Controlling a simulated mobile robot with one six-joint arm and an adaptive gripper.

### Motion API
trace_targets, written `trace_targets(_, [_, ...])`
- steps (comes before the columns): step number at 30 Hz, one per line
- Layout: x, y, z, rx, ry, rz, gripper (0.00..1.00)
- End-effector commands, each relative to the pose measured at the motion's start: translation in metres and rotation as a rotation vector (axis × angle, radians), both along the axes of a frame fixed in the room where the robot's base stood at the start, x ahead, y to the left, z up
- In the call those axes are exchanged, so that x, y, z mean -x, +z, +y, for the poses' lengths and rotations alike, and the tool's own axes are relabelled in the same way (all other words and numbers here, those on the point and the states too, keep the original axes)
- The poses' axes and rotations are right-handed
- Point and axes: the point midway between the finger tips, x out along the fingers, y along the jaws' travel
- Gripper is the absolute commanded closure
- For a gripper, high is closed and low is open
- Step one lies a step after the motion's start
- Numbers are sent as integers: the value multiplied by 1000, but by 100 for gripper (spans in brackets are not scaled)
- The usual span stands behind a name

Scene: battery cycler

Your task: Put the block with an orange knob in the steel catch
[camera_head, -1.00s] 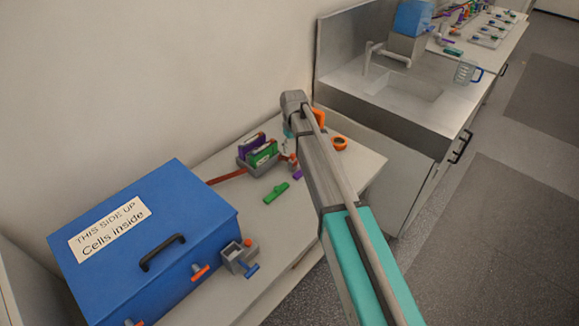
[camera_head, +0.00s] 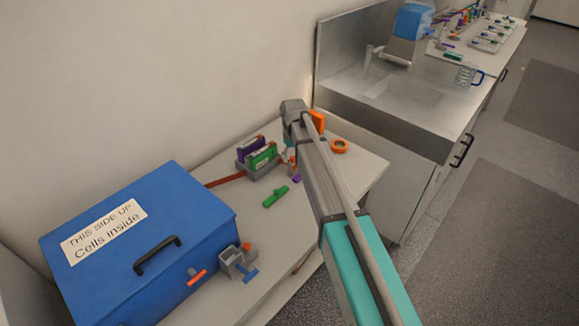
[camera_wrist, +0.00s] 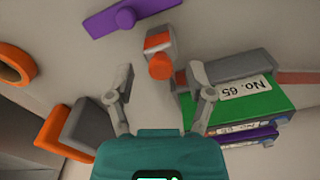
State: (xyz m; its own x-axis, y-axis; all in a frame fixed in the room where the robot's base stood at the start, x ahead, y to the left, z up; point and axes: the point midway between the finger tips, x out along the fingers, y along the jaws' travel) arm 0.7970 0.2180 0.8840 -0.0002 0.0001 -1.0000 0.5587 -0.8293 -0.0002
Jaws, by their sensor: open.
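A small grey block with an orange-red knob (camera_wrist: 159,58) is on the table in the wrist view, ahead of my gripper (camera_wrist: 164,85) and roughly between the lines of its two fingers. My gripper is open and empty, with the knob beyond its fingertips. In the head view my arm hides the gripper and most of the block. A grey open-topped holder (camera_head: 232,264) with a blue lever and an orange-red knob stands by the blue case's front right; it may be the steel catch, but I cannot tell for sure.
A blue case (camera_head: 190,228) fills the table's left. A green box (camera_wrist: 240,108) and a purple box stand close to the right finger. A purple piece (camera_wrist: 130,16), an orange ring (camera_wrist: 14,64) and an orange-and-grey object (camera_wrist: 78,130) lie around. A green piece (camera_head: 275,196) lies on the table.

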Motion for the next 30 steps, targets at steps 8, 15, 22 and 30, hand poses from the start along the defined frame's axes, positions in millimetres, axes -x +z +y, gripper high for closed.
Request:
trace_targets(8, [0,0,0,0,0,0,69])
trace_targets(15, [0,0,0,0,0,0,100])
trace_targets(22, [0,0,0,0,1,0,100])
trace_targets(30, [0,3,1,0,1,0,100])
